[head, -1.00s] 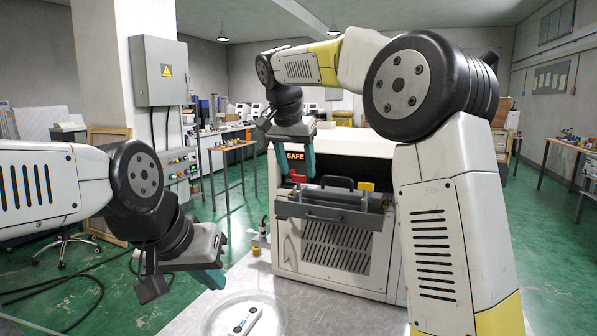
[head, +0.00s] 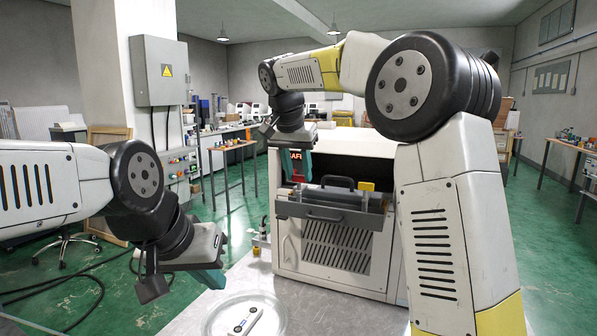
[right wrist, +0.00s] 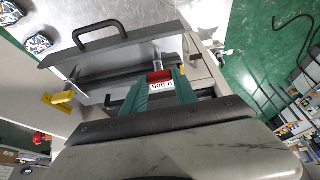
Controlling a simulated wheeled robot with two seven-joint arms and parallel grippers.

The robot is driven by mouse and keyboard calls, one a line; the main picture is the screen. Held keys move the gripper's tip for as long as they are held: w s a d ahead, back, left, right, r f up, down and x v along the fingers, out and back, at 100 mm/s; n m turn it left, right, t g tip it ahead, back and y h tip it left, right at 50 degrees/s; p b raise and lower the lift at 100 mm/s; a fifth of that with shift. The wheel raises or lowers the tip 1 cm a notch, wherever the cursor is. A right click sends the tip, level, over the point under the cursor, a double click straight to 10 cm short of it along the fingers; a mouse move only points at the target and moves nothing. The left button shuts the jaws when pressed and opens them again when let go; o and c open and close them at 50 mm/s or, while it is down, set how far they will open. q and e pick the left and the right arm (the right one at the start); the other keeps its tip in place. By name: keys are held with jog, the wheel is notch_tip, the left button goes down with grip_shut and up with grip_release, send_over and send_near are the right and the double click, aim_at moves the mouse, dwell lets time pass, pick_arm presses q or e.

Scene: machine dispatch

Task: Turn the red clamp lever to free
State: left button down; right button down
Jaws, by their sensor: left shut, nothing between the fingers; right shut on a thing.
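The red clamp lever (right wrist: 159,76) shows in the right wrist view, between the teal fingers of my right gripper (right wrist: 160,90), with a white label beside it. My right gripper is shut on the lever; in the head view the gripper (head: 299,168) is at the left front of the white machine (head: 335,245) and mostly hides the lever. A yellow lever (head: 366,186) stands at the other end of the dark bar; it also shows in the right wrist view (right wrist: 62,106).
The sign (head: 295,155) on the machine is partly covered by my right gripper. A round clear dish (head: 215,327) holding a white device (head: 243,320) is at the table front. A small brass fitting (head: 261,242) stands left of the machine.

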jog(key=n, duration=0.2)
jog(key=n+y, duration=0.1)
jog(key=shift+d+n+y, duration=0.15)
jog(key=shift+n+y, duration=0.15)
jog(key=shift+n, duration=0.1)
jog(key=n+y, duration=0.1)
jog(key=n, duration=0.1)
jog(key=n+y, duration=0.1)
jog(key=n, duration=0.2)
jog(key=shift+d, duration=0.15)
jog(key=n+y, duration=0.1)
jog(key=n, duration=0.3)
jog(key=shift+w+d+g, duration=0.1)
jog(key=shift+w+g, duration=0.05)
jog(key=shift+g, duration=0.25)
jog(key=n, duration=0.2)
jog(key=n+g+y, duration=0.1)
jog(key=n, duration=0.1)
jog(key=shift+n+g, duration=0.3)
jog(key=shift+n, duration=0.1)
jog(key=c, duration=1)
grip_release()
jog(key=shift+o, duration=0.2)
